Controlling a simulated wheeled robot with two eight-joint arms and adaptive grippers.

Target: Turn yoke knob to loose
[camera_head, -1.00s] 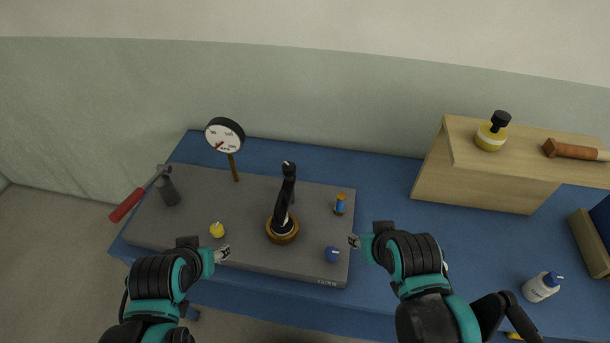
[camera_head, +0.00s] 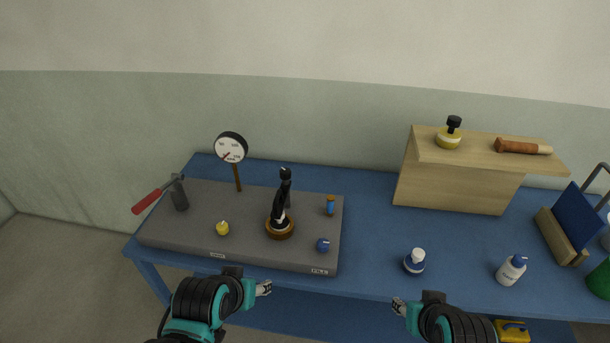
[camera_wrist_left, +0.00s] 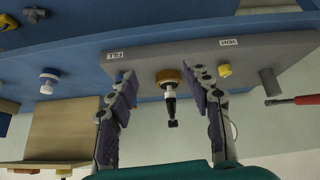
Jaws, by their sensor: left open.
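A grey block (camera_head: 190,242) carries a black upright fitting (camera_head: 281,203) on a round brass-brown base (camera_head: 279,230). I cannot tell which part is the yoke knob. A yellow knob (camera_head: 222,228) and a blue knob (camera_head: 323,245) sit near the front edge, by the VENT and FILL labels. My left gripper (camera_head: 263,288) is in front of the block, apart from it. In the left wrist view the left gripper (camera_wrist_left: 167,105) is open and empty, with the black fitting (camera_wrist_left: 170,105) seen between its fingers. My right gripper (camera_head: 399,307) is in front of the table; its jaws are too small to read.
A dial gauge (camera_head: 231,148) stands at the block's back. A red-handled tool (camera_head: 147,201) is at its left end. A blue-orange cylinder (camera_head: 330,205) stands right of the fitting.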

